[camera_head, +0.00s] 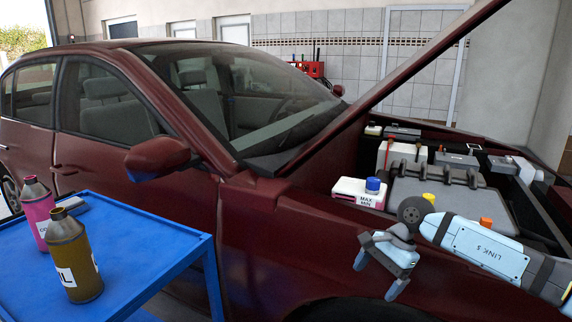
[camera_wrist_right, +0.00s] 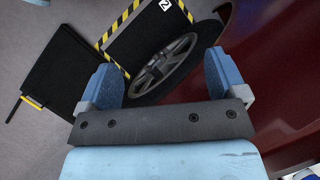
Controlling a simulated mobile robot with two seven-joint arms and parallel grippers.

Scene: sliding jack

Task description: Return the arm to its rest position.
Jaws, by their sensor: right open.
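My right arm (camera_head: 485,250) reaches in from the right over the front fender of a dark red car. My right gripper (camera_head: 376,276) hangs in front of the fender, its two light blue fingers spread and nothing between them. In the right wrist view the gripper (camera_wrist_right: 165,85) is also open and empty, with the floor and a wheel beyond its fingers. My left gripper is not in view.
The car (camera_head: 290,245) has its hood raised; the engine bay shows a reservoir with a blue cap (camera_head: 372,185). A blue cart (camera_head: 130,245) at left carries a pink bottle (camera_head: 38,208) and an olive bottle (camera_head: 74,262). The wrist view shows a wheel (camera_wrist_right: 172,62) and black-and-yellow-edged panels (camera_wrist_right: 135,45).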

